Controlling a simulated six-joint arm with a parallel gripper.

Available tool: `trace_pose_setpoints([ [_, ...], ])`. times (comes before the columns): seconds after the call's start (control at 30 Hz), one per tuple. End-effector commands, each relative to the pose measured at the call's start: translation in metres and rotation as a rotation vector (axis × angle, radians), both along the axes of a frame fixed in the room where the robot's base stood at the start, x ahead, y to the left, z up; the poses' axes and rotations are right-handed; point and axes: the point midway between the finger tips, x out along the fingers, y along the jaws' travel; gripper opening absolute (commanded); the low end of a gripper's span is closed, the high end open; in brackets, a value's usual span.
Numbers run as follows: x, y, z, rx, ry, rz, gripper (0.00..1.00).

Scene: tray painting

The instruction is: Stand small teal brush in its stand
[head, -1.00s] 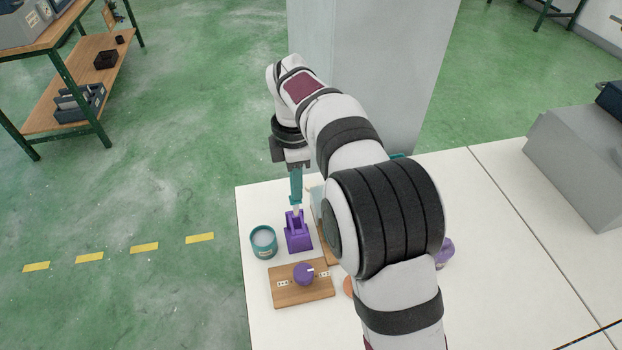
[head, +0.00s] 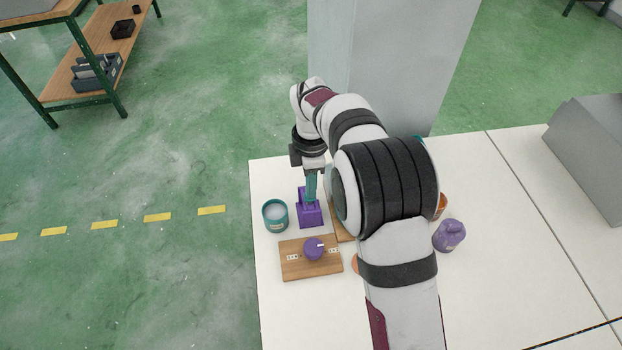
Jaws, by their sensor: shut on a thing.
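The small teal brush (head: 311,186) hangs upright below my gripper (head: 313,168), which is shut on its upper part. The purple stand (head: 309,215) is on the white table near its left edge. The brush's lower end is at the top of the stand and overlaps it in the head view. I cannot tell how deep the brush sits in it. My arm hides the area right of the stand.
A teal cup (head: 275,216) stands just left of the stand. A wooden board (head: 293,269) with a purple knob (head: 314,249) lies in front. A purple bottle (head: 449,236) and an orange container (head: 441,206) are right of my arm.

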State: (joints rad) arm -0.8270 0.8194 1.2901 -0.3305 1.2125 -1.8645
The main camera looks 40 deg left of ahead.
Motion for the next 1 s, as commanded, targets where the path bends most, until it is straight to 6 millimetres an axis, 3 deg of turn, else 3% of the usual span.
trace_pose_setpoints([
  [0.4, 0.0001, -0.0001, -0.0018, 0.0, 0.0, 0.0, 0.0],
  [0.43, 0.0001, -0.0001, -0.0017, 0.0, 0.0, 0.0, 0.22],
  [0.6, 0.0001, -0.0001, -0.0017, 0.0, 0.0, 0.0, 0.53],
  [0.83, 0.0001, -0.0001, -0.0017, 0.0, 0.0, 0.0, 0.55],
  [1.0, 0.0001, -0.0001, -0.0017, 0.0, 0.0, 0.0, 0.85],
])
